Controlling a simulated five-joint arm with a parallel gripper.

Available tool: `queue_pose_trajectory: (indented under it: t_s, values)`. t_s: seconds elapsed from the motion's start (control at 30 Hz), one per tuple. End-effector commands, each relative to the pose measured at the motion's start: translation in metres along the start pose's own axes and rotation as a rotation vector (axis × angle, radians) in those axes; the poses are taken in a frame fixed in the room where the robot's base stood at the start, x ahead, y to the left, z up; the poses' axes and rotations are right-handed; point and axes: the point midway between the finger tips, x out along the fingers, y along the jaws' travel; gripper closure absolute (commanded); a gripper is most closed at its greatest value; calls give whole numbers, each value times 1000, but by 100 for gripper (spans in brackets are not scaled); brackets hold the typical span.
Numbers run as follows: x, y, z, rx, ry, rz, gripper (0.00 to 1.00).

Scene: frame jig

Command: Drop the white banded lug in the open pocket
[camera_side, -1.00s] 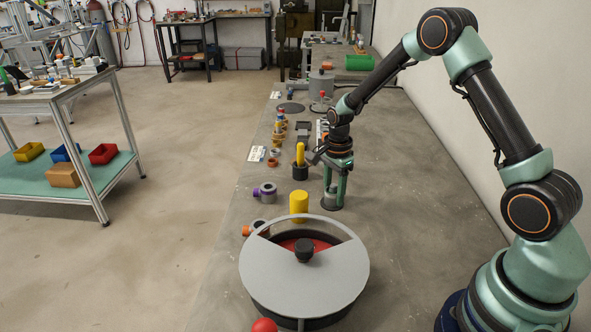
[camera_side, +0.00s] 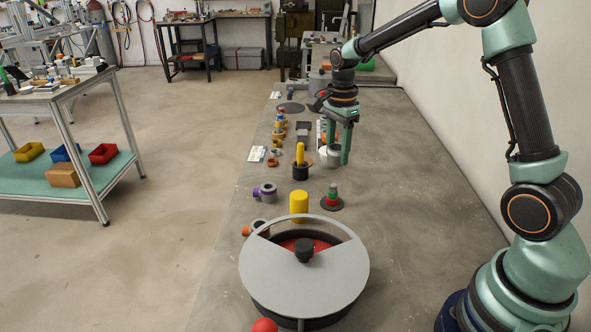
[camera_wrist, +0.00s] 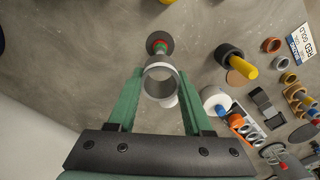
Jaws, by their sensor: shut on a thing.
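A row with pale openings and blue and orange parts, likely the jig (camera_wrist: 252,134), lies to the right in the wrist view. I cannot tell which pocket is open. My gripper is apart from this row.
A post with green and red rings (camera_side: 332,194) stands on a dark disc nearer the side camera. A yellow peg in a black cup (camera_side: 300,171), a yellow cylinder (camera_side: 299,203) and a large lidded round tray (camera_side: 263,273) stand nearby. Bench right of the post is clear.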

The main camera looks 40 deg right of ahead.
Motion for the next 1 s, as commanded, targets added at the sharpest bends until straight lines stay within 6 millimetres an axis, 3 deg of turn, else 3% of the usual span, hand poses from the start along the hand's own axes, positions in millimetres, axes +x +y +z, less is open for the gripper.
queue_pose_trajectory:
  t_s: [0.1, 0.3, 0.8, 1.0]
  values:
    - [-30, -1, 0, 0, 0, -5, 100]
    - [-61, -1, 0, 0, 0, -3, 100]
    - [-91, 0, 0, 0, 0, -1, 100]
    - [-94, 0, 0, 0, 0, 0, 100]
